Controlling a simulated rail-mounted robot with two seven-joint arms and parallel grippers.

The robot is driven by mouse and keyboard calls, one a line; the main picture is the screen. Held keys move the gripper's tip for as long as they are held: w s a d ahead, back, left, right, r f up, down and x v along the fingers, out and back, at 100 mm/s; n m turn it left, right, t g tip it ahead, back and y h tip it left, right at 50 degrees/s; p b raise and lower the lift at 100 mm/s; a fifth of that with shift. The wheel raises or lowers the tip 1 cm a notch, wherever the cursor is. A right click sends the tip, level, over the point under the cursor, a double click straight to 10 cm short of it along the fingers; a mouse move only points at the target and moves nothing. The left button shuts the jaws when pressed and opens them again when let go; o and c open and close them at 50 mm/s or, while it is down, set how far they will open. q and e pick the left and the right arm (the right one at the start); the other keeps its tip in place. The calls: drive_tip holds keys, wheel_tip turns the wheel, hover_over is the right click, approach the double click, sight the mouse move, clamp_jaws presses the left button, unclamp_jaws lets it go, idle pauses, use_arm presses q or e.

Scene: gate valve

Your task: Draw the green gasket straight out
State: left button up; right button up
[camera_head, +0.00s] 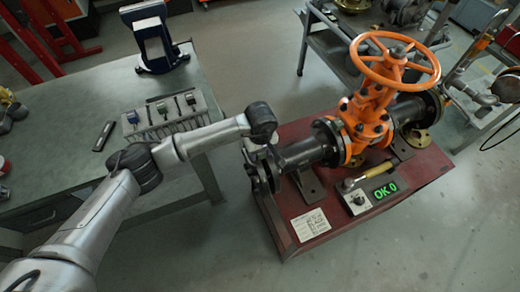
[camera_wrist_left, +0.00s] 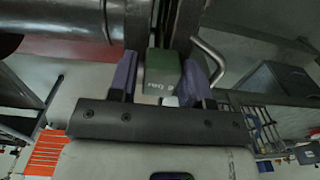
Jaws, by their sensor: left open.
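In the left wrist view, the green gasket (camera_wrist_left: 162,68) shows as a green block with light lettering, set between two dark upright flange plates. My left gripper (camera_wrist_left: 160,80) has its two purple fingers apart, one on each side of the green block. I cannot tell whether either finger touches it. In the head view, my left arm reaches from the left to the near end of the valve's pipe, and my left gripper (camera_head: 262,146) is small and mostly hidden beneath the wrist. The gasket cannot be made out there. My right gripper is not in view.
The orange gate valve (camera_head: 372,108) with its handwheel (camera_head: 395,60) stands on a dark red base (camera_head: 290,235). A display box (camera_head: 377,192) reads "OK 0". A bent metal rod (camera_wrist_left: 210,60) rises right of the fingers. A bench (camera_head: 75,155) stands left.

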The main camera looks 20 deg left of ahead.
use_arm(q)
drive_tip(key=shift+c, duration=0.3)
drive_tip(key=c, duration=0.6)
drive_tip(key=shift+r+p, duration=2.6)
drive_tip(key=shift+r, duration=2.2)
drive_tip(key=shift+c, duration=0.2)
wheel_tip(320, 180, up, 8)
drive_tip(key=p, duration=0.3)
drive_tip(key=shift+p, duration=0.3)
